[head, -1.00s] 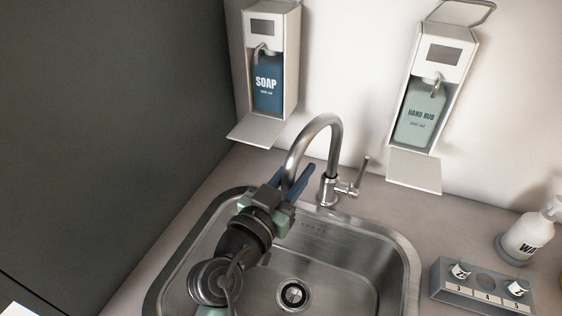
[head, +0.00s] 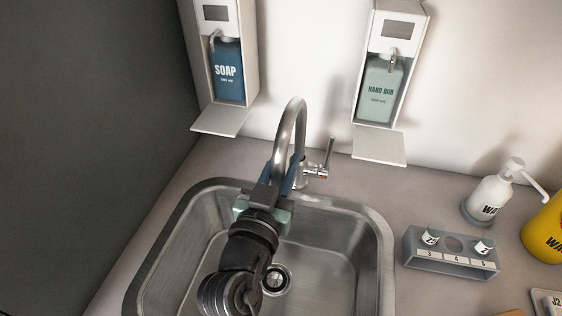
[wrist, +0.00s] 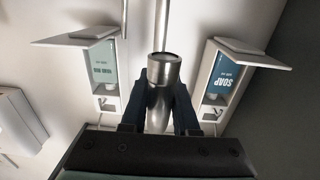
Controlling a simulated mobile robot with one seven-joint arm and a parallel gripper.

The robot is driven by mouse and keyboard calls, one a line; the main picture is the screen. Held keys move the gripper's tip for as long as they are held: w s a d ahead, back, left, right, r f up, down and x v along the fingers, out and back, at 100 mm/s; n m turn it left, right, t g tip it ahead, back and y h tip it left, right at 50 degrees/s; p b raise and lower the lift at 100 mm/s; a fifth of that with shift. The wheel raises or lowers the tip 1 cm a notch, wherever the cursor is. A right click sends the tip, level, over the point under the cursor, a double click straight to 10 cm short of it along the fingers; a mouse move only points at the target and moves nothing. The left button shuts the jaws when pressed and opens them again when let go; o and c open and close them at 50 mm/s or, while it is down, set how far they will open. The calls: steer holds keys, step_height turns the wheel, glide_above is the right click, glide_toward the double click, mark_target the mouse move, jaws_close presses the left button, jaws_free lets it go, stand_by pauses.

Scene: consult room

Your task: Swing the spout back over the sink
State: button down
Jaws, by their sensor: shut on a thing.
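The curved metal spout (head: 291,125) rises from the tap base behind the sink (head: 383,250) and arches forward. Its lower end comes down near the sink's back edge, a little left of the base. My gripper (head: 281,178) is shut on this lower end, and its dark blue fingers partly hide it. In the wrist view the spout's open end (wrist: 162,62) shows between the two fingers of my gripper (wrist: 159,106). The tap lever (head: 328,155) stands upright at the base's right side. The drain (head: 276,279) is partly beside my arm.
A soap dispenser (head: 228,70) and a hand rub dispenser (head: 381,90) hang on the back wall, with trays jutting out below. A grey numbered rack (head: 450,262), a white pump bottle (head: 488,200) and a yellow container (head: 546,232) stand right of the sink. A dark wall is on the left.

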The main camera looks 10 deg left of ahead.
steer(key=shift+d, duration=0.15)
steer(key=c, duration=0.7)
jaws_free()
steer(key=shift+s+a+b, duration=0.3)
steer(key=shift+s+b, duration=0.35)
steer(key=shift+s, duration=1.5)
steer(key=shift+s+a+b, duration=0.3)
steer(key=shift+s+b, duration=0.3)
steer(key=shift+s, duration=1.55)
steer(key=shift+s+a+b, duration=0.3)
steer(key=shift+s+b, duration=0.35)
steer(key=shift+s, duration=1.5)
